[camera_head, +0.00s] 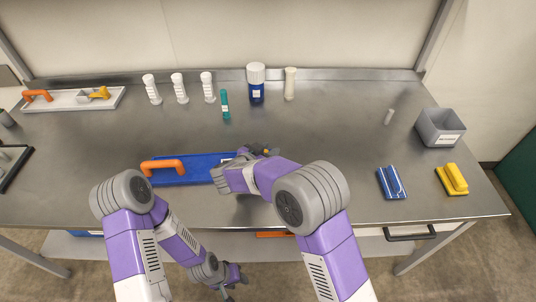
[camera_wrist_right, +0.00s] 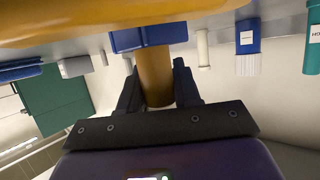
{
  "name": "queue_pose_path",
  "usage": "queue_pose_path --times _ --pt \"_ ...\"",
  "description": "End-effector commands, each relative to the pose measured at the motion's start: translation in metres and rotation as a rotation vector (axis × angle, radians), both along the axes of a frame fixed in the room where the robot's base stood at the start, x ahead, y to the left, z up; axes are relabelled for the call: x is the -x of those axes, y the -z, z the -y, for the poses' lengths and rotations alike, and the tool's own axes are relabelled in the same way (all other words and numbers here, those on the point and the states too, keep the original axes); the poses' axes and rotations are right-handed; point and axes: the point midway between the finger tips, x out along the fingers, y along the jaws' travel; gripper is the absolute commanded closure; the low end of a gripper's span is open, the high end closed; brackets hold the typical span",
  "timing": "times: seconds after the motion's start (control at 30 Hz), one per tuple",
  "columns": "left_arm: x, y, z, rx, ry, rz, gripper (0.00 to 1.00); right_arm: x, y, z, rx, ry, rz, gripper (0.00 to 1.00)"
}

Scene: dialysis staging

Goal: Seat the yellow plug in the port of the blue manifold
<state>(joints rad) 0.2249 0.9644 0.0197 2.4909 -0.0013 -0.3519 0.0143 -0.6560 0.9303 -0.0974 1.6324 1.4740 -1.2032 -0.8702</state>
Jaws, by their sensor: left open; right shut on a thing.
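My right gripper (camera_wrist_right: 155,85) is shut on the yellow plug (camera_wrist_right: 154,72), a yellow-orange cylinder between its fingers in the right wrist view. A blue block (camera_wrist_right: 150,37), which looks like the blue manifold, lies just beyond the plug's far end. They overlap in this view, and I cannot tell whether they touch or the plug is in the port. In the head view my right arm hides most of this area above the blue tray (camera_head: 205,163). My left gripper (camera_head: 229,283) is open and empty, low in front of the table.
The blue tray has an orange handle (camera_head: 162,165). White bottles (camera_head: 179,88), a teal tube (camera_head: 225,104) and a blue bottle (camera_head: 256,92) stand behind. A grey bin (camera_head: 440,128) and blue and yellow items are at right. A white tray (camera_head: 72,103) is at left.

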Motion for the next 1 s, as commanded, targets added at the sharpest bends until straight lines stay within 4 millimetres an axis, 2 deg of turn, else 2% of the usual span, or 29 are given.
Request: queue_pose_path --times 0.37,0.4,0.57,0.9,1.0 --pt "-0.0002 0.0000 0.0000 0.000 0.000 0.000 0.57 -0.0001 0.0050 0.0001 0.001 0.000 -0.001 0.96" --pt "-0.0002 -0.0001 0.0000 0.000 0.000 0.000 0.57 -0.0001 0.0058 0.0000 0.000 0.000 0.000 0.66" --pt "-0.0002 0.0002 0.0000 0.000 0.000 0.000 0.57 -0.0002 0.0054 0.0000 0.000 0.000 0.000 0.42" --pt "-0.0002 0.0013 0.0000 0.000 0.000 0.000 0.57 -0.0003 0.0015 0.0000 -0.002 0.000 0.003 0.42" --pt "-0.0002 -0.0039 0.0000 0.000 0.000 0.000 0.57 0.0083 -0.0040 -0.0073 -0.001 -0.004 0.001 0.42"
